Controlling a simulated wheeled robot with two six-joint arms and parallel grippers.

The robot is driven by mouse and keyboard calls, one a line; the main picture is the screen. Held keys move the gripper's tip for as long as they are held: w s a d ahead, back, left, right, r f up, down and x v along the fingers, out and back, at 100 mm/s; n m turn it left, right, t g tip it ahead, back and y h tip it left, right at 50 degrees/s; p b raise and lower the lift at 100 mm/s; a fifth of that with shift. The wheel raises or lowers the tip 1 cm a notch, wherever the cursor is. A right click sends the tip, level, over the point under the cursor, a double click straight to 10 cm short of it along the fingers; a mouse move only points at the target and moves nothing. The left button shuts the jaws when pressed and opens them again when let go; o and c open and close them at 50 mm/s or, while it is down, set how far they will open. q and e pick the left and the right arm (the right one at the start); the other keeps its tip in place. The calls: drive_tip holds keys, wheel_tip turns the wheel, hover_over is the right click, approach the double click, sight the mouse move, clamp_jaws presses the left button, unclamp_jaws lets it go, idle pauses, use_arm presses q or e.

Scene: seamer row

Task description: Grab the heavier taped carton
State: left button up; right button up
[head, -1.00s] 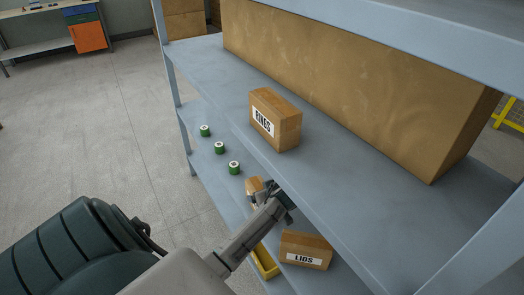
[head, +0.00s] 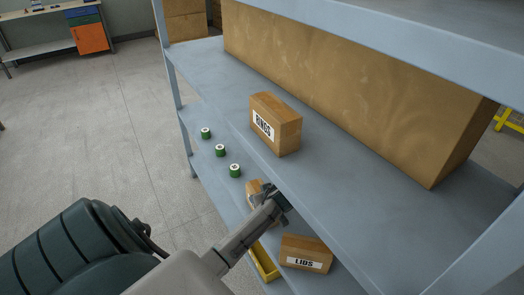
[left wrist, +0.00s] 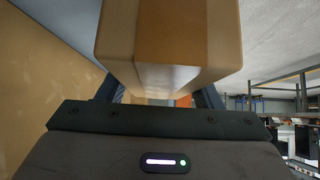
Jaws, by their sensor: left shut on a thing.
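A small brown carton (head: 253,187) is on the lower shelf level in the head view, partly hidden by my left gripper (head: 272,192). In the left wrist view the same carton (left wrist: 120,35) fills the space between my fingers, with a darker tape strip down its middle. My left gripper is shut on it; the fingertips are partly hidden behind the carton. A carton labelled LIDS (head: 306,254) sits on the lower shelf, right of the gripper. Another labelled carton (head: 288,130) stands on the upper shelf. My right gripper is not in view.
Several green rolls (head: 220,150) stand in a row on the lower shelf. A yellow bin (head: 264,262) is below the gripper. A long brown box (head: 350,85) fills the back of the upper shelf (head: 215,75), whose edge passes close to my gripper.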

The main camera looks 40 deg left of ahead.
use_arm(q)
drive_tip(key=shift+a+r, duration=0.1)
drive_tip(key=shift+r, duration=0.05)
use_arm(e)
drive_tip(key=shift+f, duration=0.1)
use_arm(q)
drive_tip(key=shift+s+r, duration=0.1)
drive_tip(key=shift+r, duration=0.05)
wheel_tip(320, 180, up, 7)
drive_tip(key=shift+f+b, duration=0.1)
drive_tip(key=shift+b, duration=0.65)
drive_tip(key=s+a, duration=0.2)
drive_tip(key=s, duration=0.7)
drive_tip(key=s+a+b, duration=0.1)
drive_tip(key=s+a, duration=0.2)
drive_tip(key=s, duration=0.7)
drive_tip(key=shift+a+f, duration=0.15)
drive_tip(key=shift+a, duration=0.05)
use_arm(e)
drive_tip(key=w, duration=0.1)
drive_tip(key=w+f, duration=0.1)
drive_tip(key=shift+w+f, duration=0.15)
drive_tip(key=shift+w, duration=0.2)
